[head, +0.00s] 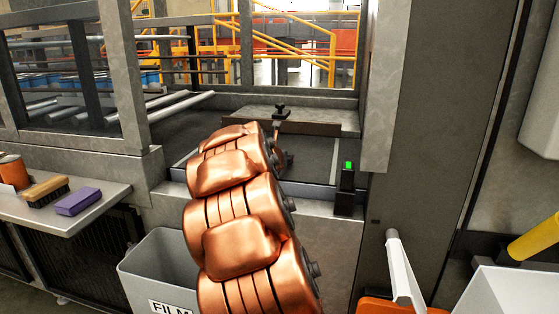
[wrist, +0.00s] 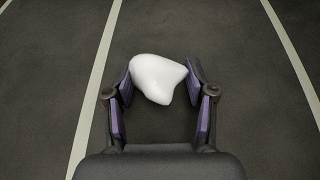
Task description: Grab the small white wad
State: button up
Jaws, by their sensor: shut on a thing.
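The small white wad (wrist: 158,78) is a smooth, rounded lump with a blunt point toward the camera. In the wrist view it sits between the fingertips of my gripper (wrist: 160,80), over a dark surface with pale lines. The purple-lined fingers are shut on it from both sides. I cannot tell whether the wad is lifted off the surface. In the head view my copper arm reaches toward the dark bay and hides most of my gripper and the wad.
A grey bin (head: 155,270) marked FILM stands left of my arm. A side shelf (head: 85,222) holds a brush (head: 47,190) and a purple block (head: 78,201). Grey posts frame the bay, and a small box with a green light (head: 348,180) stands at its right edge.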

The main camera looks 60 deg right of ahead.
notch_tip(320, 180, up, 10)
jog(key=p, duration=0.9)
